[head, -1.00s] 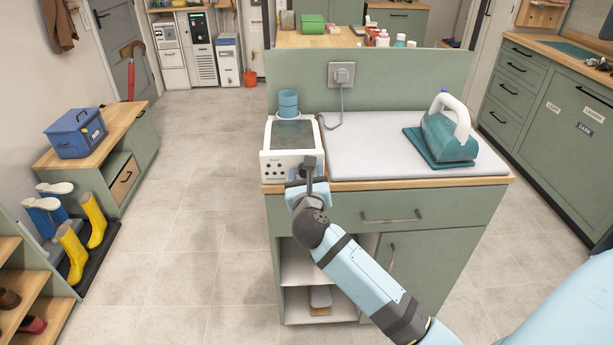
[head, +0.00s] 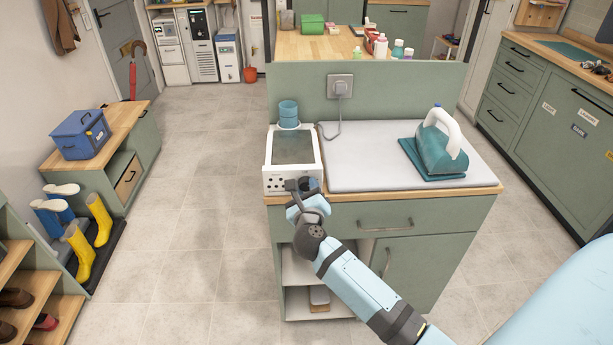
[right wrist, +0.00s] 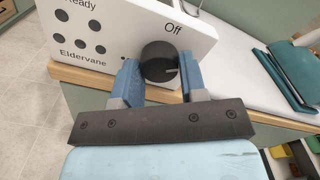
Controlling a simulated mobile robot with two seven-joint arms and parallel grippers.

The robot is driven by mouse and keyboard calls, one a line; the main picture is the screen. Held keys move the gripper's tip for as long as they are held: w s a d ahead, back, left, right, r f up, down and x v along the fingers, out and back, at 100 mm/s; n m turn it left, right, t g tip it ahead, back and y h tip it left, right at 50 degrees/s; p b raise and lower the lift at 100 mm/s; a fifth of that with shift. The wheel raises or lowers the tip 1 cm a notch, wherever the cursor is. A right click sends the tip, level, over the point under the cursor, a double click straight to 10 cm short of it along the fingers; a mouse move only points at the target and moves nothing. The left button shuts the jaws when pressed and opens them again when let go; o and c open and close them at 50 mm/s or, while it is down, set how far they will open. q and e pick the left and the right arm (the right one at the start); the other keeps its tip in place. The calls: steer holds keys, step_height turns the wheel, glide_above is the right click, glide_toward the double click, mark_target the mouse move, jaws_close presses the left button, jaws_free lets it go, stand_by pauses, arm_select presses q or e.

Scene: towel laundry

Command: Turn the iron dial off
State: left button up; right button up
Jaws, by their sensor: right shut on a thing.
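The iron station is a white box (head: 268,170) with a dark top on the left of the counter. Its front carries a round black dial (right wrist: 158,60), with the word "Off" printed above and to its right in the right wrist view. My right gripper (right wrist: 160,76) has one blue finger on each side of the dial and is shut on it. In the head view my right gripper (head: 303,190) is at the box's lower right front and mostly hides the dial. The teal iron (head: 437,148) with a white handle rests on the board. My left gripper is not in view.
A white padded board (head: 365,165) covers the counter right of the station. A teal cup (head: 289,114) stands on the station's back. A cord runs to a wall socket (head: 340,86). The floor left of the cabinet is clear.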

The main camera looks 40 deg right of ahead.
steer(key=n+p, duration=0.3)
steer(key=p, duration=0.2)
steer(key=shift+r+n, duration=0.4)
steer(key=n+p, duration=0.4)
steer(key=p, duration=0.1)
steer(key=shift+p, duration=0.4)
steer(key=shift+f+n+p, duration=0.15)
steer(key=shift+n+p, duration=0.8)
steer(key=shift+n, duration=0.25)
steer(key=shift+n+p, duration=0.35)
steer(key=shift+n, duration=0.05)
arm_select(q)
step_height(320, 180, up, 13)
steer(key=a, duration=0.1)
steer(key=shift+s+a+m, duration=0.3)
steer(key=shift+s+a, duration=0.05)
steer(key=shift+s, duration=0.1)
arm_select(e)
steer(key=shift+f, duration=0.1)
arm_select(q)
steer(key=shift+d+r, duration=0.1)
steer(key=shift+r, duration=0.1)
arm_select(e)
steer(key=shift+n, duration=0.3)
steer(key=o, duration=0.9)
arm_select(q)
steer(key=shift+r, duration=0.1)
arm_select(e)
steer(key=shift+s, duration=0.1)
